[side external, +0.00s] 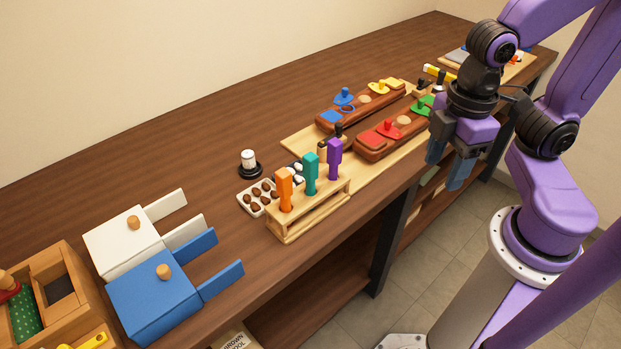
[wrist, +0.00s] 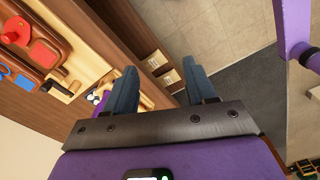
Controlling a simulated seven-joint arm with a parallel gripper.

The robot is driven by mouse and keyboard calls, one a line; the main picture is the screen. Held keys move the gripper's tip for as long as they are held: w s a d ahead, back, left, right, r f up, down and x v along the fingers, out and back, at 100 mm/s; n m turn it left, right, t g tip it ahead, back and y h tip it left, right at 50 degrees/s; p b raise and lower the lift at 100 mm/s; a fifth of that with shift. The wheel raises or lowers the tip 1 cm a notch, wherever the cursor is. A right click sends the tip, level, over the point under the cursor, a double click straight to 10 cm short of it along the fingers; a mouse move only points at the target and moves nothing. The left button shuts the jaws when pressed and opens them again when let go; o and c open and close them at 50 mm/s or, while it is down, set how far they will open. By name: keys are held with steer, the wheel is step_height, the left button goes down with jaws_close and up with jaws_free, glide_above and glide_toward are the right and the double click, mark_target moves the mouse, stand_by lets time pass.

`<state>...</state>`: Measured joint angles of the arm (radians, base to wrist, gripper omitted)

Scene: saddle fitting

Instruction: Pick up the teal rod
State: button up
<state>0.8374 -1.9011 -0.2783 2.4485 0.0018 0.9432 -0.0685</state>
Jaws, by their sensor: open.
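The teal rod (side external: 311,172) stands upright in a light wooden rack (side external: 310,209) near the table's front edge in the side view. It is between an orange rod (side external: 285,190) on its left and a purple rod (side external: 334,158) on its right. My gripper (side external: 449,170) is open and empty, to the right of the rack and beyond the table's front edge. In the wrist view my gripper (wrist: 160,92) has its two blue-grey fingers apart with floor and shelf behind them. I cannot make out the teal rod in the wrist view.
Behind the rack are a tray of brown pieces (side external: 259,196) and a white-topped black piece (side external: 249,163). Wooden boards with coloured knobbed shapes (side external: 390,134) lie to its right. White (side external: 124,243) and blue (side external: 153,297) boxes stand at left. The table's back left is clear.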

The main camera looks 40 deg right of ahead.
mark_target(310, 156)
steer(key=w+a+r+n, duration=0.2)
steer(key=w+a+r, duration=0.15)
steer(key=w, duration=0.35)
steer(key=w+a+r+n, duration=0.1)
steer(key=w+a+r, duration=0.1)
steer(key=w+a, duration=0.3)
steer(key=w+a+r+n, duration=0.2)
steer(key=w+r, duration=0.1)
steer(key=w, duration=0.5)
step_height(310, 156, down, 12)
steer(key=shift+w+r, duration=0.1)
steer(key=shift+r, duration=0.15)
steer(key=shift+w+a+f, duration=0.1)
steer(key=shift+a+f, duration=0.05)
steer(key=shift+f, duration=1.2)
steer(key=shift+a+f, duration=0.1)
steer(key=shift+f, duration=1.25)
jaws_close()
